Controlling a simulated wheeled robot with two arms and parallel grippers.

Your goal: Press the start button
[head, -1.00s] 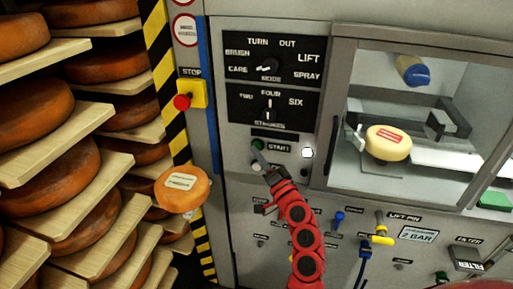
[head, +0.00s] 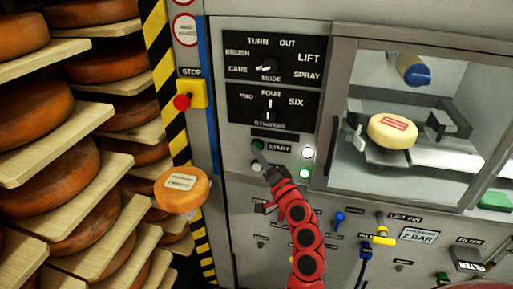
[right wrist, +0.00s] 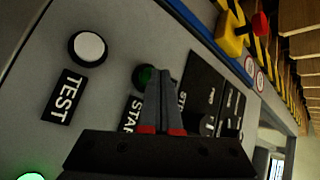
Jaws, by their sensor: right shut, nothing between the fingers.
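The green start button (head: 257,144) sits on the grey panel left of the START label, below the strokes dial. In the right wrist view the green button (right wrist: 145,75) shows just beside my fingertips. My right gripper (head: 260,154) is shut and empty, its tips at the start button and partly covering it. In the right wrist view the closed fingers (right wrist: 162,80) point at the panel by the button; whether they touch it I cannot tell. My left gripper is not in view.
A white test button (right wrist: 88,48) is near the start button. A red stop button (head: 182,102) on a yellow box is to the left. A lit green lamp (head: 305,173) is right of my gripper. A pale cheese (head: 392,131) sits in the windowed chamber. Shelves of cheese wheels fill the left.

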